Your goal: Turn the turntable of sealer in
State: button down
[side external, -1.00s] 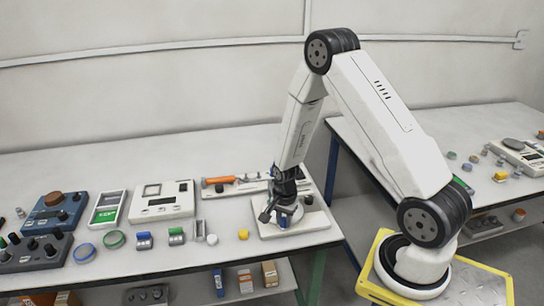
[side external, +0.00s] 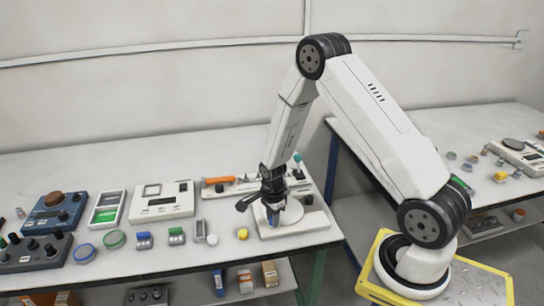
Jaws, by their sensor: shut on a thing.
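The sealer (side external: 312,227) is a pale flat-based device at the right end of the near table. Its round white turntable (side external: 290,216) lies on top of the base, partly hidden by my gripper. My gripper (side external: 272,212) points down over the left part of the turntable. It is shut on a small blue part there, low against the disc. The jaws and wrist cover most of that part, so its shape is unclear. A lever with a teal knob (side external: 298,157) stands up behind the turntable.
A rack with an orange-handled tool (side external: 219,180) lies behind the sealer. A second table stands at right.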

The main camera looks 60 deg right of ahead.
jog(key=shift+w+m, duration=0.35)
jog(key=shift+m, duration=0.05)
dwell(0.4)
jog(key=c, duration=0.5)
grip_release()
jog(key=shift+r, duration=0.2)
jog(key=shift+r, duration=3.75)
